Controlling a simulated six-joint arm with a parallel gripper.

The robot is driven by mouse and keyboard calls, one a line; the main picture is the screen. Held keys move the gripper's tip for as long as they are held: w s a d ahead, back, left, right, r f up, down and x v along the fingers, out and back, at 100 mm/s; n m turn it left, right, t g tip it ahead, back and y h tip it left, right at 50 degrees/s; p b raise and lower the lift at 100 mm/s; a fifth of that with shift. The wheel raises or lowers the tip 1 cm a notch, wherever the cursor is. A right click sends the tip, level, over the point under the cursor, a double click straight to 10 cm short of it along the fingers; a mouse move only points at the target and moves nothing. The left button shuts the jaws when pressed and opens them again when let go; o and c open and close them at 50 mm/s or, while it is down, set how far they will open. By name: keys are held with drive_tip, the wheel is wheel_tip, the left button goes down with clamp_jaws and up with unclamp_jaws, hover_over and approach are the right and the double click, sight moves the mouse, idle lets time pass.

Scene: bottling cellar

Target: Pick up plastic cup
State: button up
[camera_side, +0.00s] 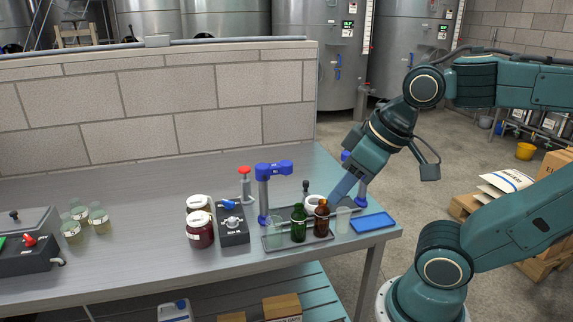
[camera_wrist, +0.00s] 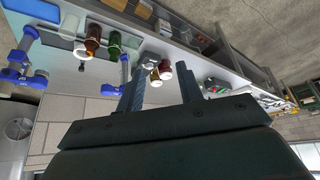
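A clear plastic cup (camera_side: 343,220) stands on the bench at the right end of the bottle tray, beside the brown bottle (camera_side: 321,219). It shows pale in the wrist view (camera_wrist: 69,22). A second clear cup (camera_side: 274,234) stands at the tray's left end, beside the green bottle (camera_side: 299,224). My gripper (camera_side: 338,194) is tilted down and left, behind and above the brown bottle and right-hand cup. In the wrist view its two fingers (camera_wrist: 159,76) are spread with nothing between them. The side view does not show the gap clearly.
A blue tray (camera_side: 372,222) lies right of the cup. Blue-topped stands (camera_side: 264,190) rise behind the bottle tray. A white ring-shaped item (camera_side: 314,201) sits behind the bottles. The bench front is clear.

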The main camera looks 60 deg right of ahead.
drive_tip(key=o, duration=0.7)
drive_tip(key=shift+c, duration=0.2)
drive_tip(key=m+g, duration=0.5)
drive_tip(key=m, duration=1.5)
hover_over(343, 221)
drive_tip(key=d, duration=0.2)
wheel_tip(343, 221, down, 14)
drive_tip(key=shift+w+f, duration=0.15)
drive_tip(key=shift+f, duration=2)
drive_tip(key=shift+w+f, duration=0.15)
drive_tip(key=shift+f, duration=1.95)
